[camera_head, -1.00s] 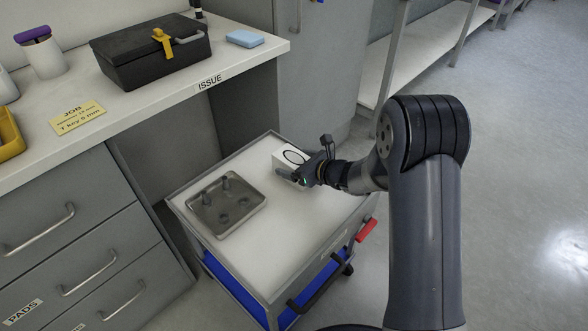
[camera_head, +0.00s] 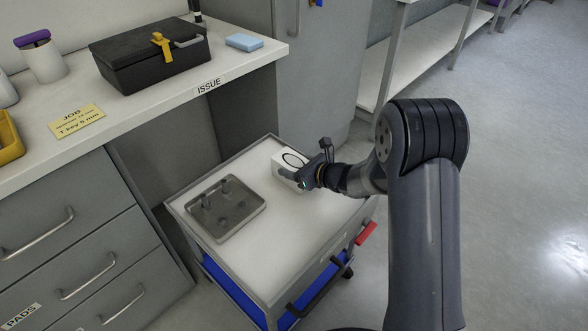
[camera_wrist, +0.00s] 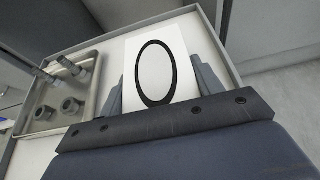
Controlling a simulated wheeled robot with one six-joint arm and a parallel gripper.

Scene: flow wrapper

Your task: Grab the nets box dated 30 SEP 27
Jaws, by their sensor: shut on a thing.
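A white box (camera_head: 286,169) with a black oval ring on its face is at the far right part of the cart's white top (camera_head: 262,250). My gripper (camera_head: 302,178) is shut on this box, a finger on each side. In the wrist view the white box (camera_wrist: 157,62) stands between the two grey fingers (camera_wrist: 158,90), with the oval facing the camera. No date or word can be read on the box, so I cannot tell if it is the nets box dated 30 SEP 27. I cannot tell whether it touches the cart top.
A grey metal tray (camera_head: 226,231) with pegs and round parts lies on the cart, left of the box. The counter (camera_head: 245,62) marked ISSUE holds a black case (camera_head: 150,52), a blue block (camera_head: 244,41) and a yellow job card (camera_head: 77,121). The cart's front top is clear.

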